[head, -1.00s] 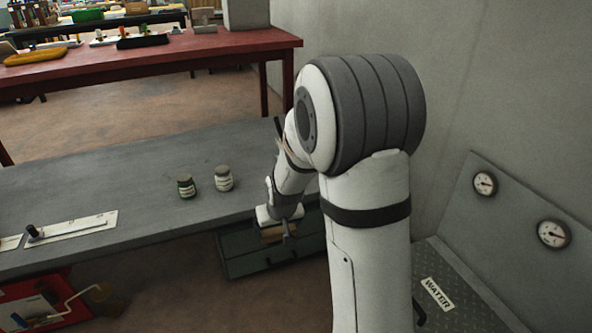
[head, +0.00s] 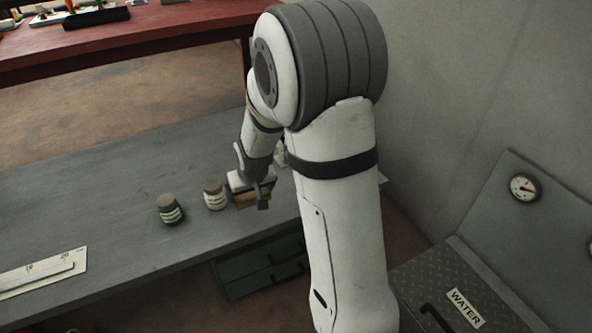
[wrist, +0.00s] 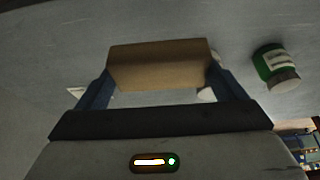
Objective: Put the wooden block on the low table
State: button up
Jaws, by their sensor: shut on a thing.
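My gripper (head: 256,196) is shut on the wooden block (wrist: 158,66), a light brown bar held crosswise between the two blue fingers (wrist: 97,90) in the wrist view. In the head view the block (head: 244,203) shows only as a small brown piece under the gripper. The gripper is at the right part of the grey table (head: 100,205), beside the white-labelled jar. I cannot tell whether the block touches the tabletop.
A green jar (head: 170,209) and a white-labelled jar (head: 214,195) stand close to the left of my gripper. A white plate with a scale (head: 40,273) lies further left. A green drawer cabinet (head: 262,265) is below the front edge. A red table (head: 150,32) stands behind.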

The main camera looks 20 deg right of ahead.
jog(key=shift+w, duration=0.15)
jog(key=shift+d, duration=0.1)
jog(key=shift+d+f, duration=0.1)
jog(key=shift+d, duration=0.2)
jog(key=s+d+f+b, duration=0.2)
jog(key=s+d+f, duration=0.1)
jog(key=d, duration=0.6)
jog(key=s+d+f+b, duration=0.2)
jog(key=s+d, duration=0.1)
jog(key=d, duration=0.7)
jog(key=w, duration=0.6)
jog(key=w+p, duration=0.1)
jog(key=w, duration=0.5)
jog(key=w+a, duration=0.1)
jog(key=w, duration=0.4)
jog(key=shift+w+f+p, duration=0.3)
jog(key=shift+w, duration=0.1)
jog(key=shift+f+b, duration=0.9)
jog(key=shift+f, duration=0.8)
